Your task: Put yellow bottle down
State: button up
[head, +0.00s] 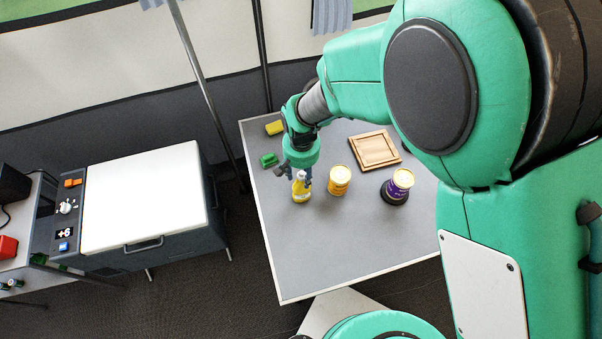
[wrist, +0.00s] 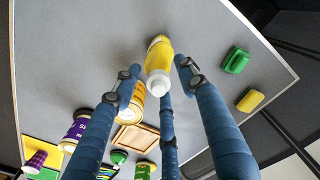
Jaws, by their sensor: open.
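The yellow bottle (head: 300,188) stands on the grey table (head: 355,240) near its left edge in the head view. In the wrist view the yellow bottle (wrist: 158,57), with its white cap towards the camera, is between the blue fingers of my gripper (wrist: 160,80). My gripper (head: 301,172) is open, with its fingers spread around the bottle. In the wrist view gaps show beside the bottle at the left and right fingertips; contact with the middle finger cannot be told.
An orange-yellow can (head: 340,181) stands close right of the bottle. A purple can (head: 396,190) and a wooden board (head: 375,150) are farther right. A green item (head: 268,160) and yellow sponge-like block (head: 275,127) lie behind. The table's front is clear. A white-topped chest (head: 145,198) stands left.

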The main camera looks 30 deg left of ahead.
notch_tip(320, 180, up, 12)
jog(key=p, duration=0.1)
jog(key=shift+p, duration=0.4)
dwell(0.6)
jog(key=shift+d, duration=0.1)
jog(key=w+d+r+m+t+y, duration=0.1)
jog(key=w+d+r, duration=0.2)
jog(key=d+r, duration=0.75)
jog(key=w+d+r+m+t, duration=0.1)
jog(key=w+d+r+m, duration=0.15)
jog(key=d+r, duration=0.8)
jog(key=s+d+r+t, duration=0.1)
jog(key=s+d, duration=0.3)
jog(key=d, duration=0.4)
jog(key=s+d+r+m+t, duration=0.1)
jog(key=s+d+r, duration=0.3)
jog(key=d, duration=0.3)
jog(key=s+d+r+m+t+h, duration=0.1)
jog(key=s+d, duration=0.3)
jog(key=d, duration=0.4)
jog(key=shift+s+d+r, duration=0.3)
jog(key=shift+d+r, duration=0.05)
jog(key=shift+r, duration=0.55)
